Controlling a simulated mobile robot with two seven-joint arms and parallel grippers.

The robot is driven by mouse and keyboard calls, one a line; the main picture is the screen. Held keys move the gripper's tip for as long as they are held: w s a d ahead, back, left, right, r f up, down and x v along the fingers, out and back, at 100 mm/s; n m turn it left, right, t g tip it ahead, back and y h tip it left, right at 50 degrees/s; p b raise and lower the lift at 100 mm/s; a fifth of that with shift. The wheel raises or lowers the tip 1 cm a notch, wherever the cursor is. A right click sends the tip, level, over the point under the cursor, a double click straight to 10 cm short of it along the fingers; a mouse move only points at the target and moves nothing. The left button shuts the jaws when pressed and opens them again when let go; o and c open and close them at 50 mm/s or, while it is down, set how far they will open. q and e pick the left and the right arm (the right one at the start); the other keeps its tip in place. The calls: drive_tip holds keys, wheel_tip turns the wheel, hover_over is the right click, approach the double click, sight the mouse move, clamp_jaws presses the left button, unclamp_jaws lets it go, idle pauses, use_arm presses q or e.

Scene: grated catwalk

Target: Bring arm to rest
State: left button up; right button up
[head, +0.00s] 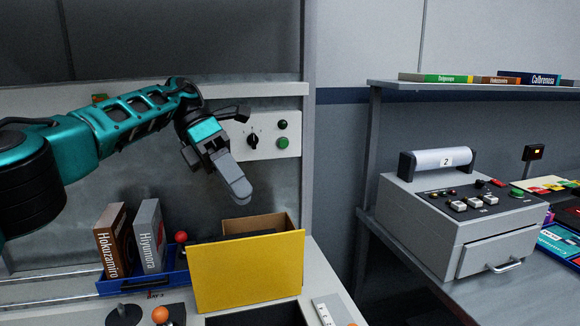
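My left arm comes in from the left in teal and black. Its gripper (239,192) hangs in the air, grey fingers pointing down and to the right, in front of the panel with a black knob. It is above the yellow-fronted box and touches nothing that I can see. The fingers overlap from this side, so whether they are open or shut is unclear. No held object shows. My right gripper is not in view.
A box with a yellow front (245,274) stands below the gripper. Left of it, a blue tray (142,285) holds two upright books. A control panel (273,141) is behind the gripper. A grey machine (465,225) sits on the right bench, under a shelf (480,88) with books.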

use_arm(q)
drive_tip(key=s+d+f+n+t+h, duration=0.1)
drive_tip(key=d+f+n+t+h, duration=0.55)
drive_tip(key=d+n, duration=0.35)
drive_tip(key=s+d+f+n+t+h, duration=0.2)
drive_tip(key=d+f+n+t+h, duration=0.4)
drive_tip(key=d, duration=0.7)
drive_tip(key=s+a+f+n+t+y, duration=0.1)
drive_tip(key=a+f+n+t+y, duration=0.1)
drive_tip(key=a+f+n+y, duration=0.45)
drive_tip(key=s+a+f+n+t+y, duration=0.1)
drive_tip(key=a+n+t+y, duration=0.2)
drive_tip(key=a+n, duration=0.45)
drive_tip(key=a+f+n+t+y, duration=0.2)
drive_tip(key=a+f+n+y, duration=0.25)
drive_tip(key=n, duration=0.55)
drive_tip(key=s+a+f+n+g+y, duration=0.4)
drive_tip(key=s+a, duration=0.4)
drive_tip(key=s, duration=0.4)
drive_tip(key=s+a+f+n+g+y, duration=0.25)
drive_tip(key=s+a+f+g, duration=0.3)
drive_tip(key=s+a, duration=0.55)
drive_tip(key=w+d+f+t+h, duration=0.2)
drive_tip(key=w+d+f+t, duration=0.3)
drive_tip(key=f, duration=0.3)
drive_tip(key=shift+w+d+f+t, duration=0.25)
drive_tip(key=shift+w+t, duration=0.25)
drive_tip(key=shift+t, duration=0.3)
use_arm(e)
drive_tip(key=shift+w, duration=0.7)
